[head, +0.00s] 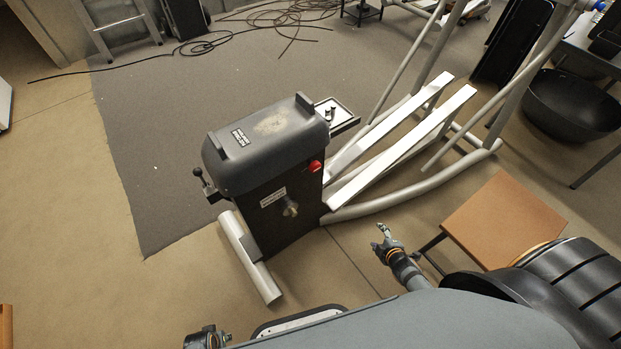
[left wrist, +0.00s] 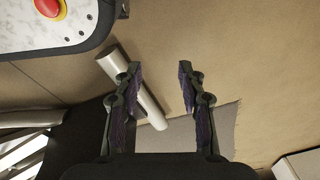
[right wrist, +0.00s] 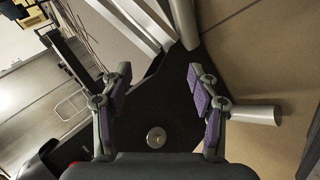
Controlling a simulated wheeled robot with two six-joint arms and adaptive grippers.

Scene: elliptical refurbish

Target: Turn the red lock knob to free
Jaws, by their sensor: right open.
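The red lock knob (head: 314,166) sits on the dark side of the elliptical's housing (head: 262,150), near its upper right corner. A round silver hub (head: 290,208) is lower on the same side. My right gripper (head: 383,232) is to the right of and below the knob in the head view, apart from the machine. In the right wrist view its fingers (right wrist: 160,78) are spread and empty, facing the dark housing and hub (right wrist: 156,137). My left gripper (head: 205,338) is at the bottom edge; in the left wrist view its fingers (left wrist: 157,72) are apart and empty.
A tray (head: 336,112) sits behind the housing. The silver foot tube (head: 250,258) lies in front, pale rails (head: 400,150) run right. A brown-topped stool (head: 505,220) stands by my right arm. Cables (head: 270,25) lie at the back. Floor at left is clear.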

